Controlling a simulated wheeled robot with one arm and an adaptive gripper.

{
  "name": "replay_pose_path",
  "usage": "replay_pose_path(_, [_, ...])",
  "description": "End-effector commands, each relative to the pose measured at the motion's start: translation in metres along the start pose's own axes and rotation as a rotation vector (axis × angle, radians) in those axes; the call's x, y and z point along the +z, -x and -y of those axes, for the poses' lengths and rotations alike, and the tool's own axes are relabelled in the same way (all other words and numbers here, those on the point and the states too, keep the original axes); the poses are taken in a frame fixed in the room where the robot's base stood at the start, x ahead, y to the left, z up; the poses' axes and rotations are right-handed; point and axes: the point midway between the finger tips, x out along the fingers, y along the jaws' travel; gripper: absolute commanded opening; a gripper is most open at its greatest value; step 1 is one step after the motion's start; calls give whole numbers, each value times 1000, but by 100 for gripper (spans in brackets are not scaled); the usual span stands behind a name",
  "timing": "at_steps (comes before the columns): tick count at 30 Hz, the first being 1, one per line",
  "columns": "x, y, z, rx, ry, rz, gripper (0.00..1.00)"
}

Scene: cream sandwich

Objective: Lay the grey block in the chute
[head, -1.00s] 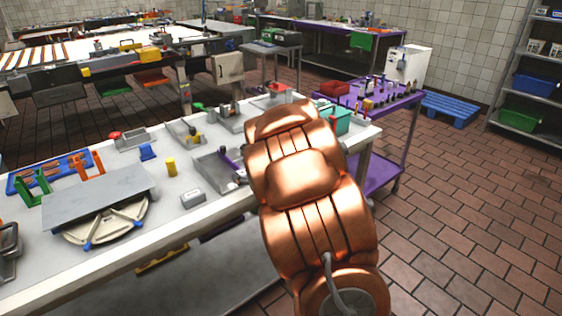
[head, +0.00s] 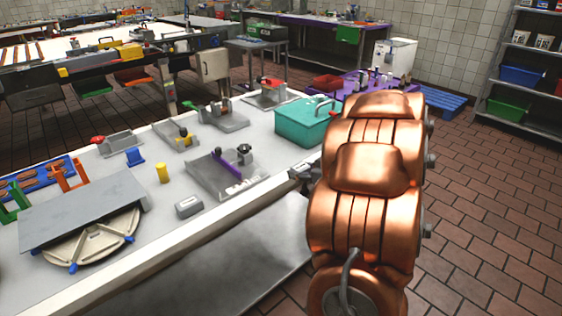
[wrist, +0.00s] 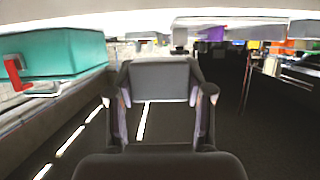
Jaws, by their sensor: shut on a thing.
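My gripper (wrist: 161,92) is shut on a grey block (wrist: 160,74), seen between its two fingers in the wrist view. In the head view my copper arm hides most of the gripper; only a dark part shows by the table's front edge. Another small grey block (head: 189,206) lies on the table, apart from my gripper. A grey tray-like fixture (head: 206,184) with a purple bar and a dark knob stands behind and right of it. I cannot tell for sure whether this fixture is the chute.
A teal box (head: 300,124) stands at the table's right end; it also shows at left in the wrist view (wrist: 65,55). A yellow cylinder (head: 162,173), a blue piece (head: 134,157) and several grey fixtures stand left and behind. A grey plate (head: 85,205) lies at left.

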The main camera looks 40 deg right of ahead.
Motion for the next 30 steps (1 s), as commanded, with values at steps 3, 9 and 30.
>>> replay_pose_path(3, [4, 9, -4, 1, 1, 1, 16])
replay_pose_path(9, [5, 12, -4, -3, 3, 3, 16])
replay_pose_path(30, [-12, -49, -32, -3, 1, 4, 16])
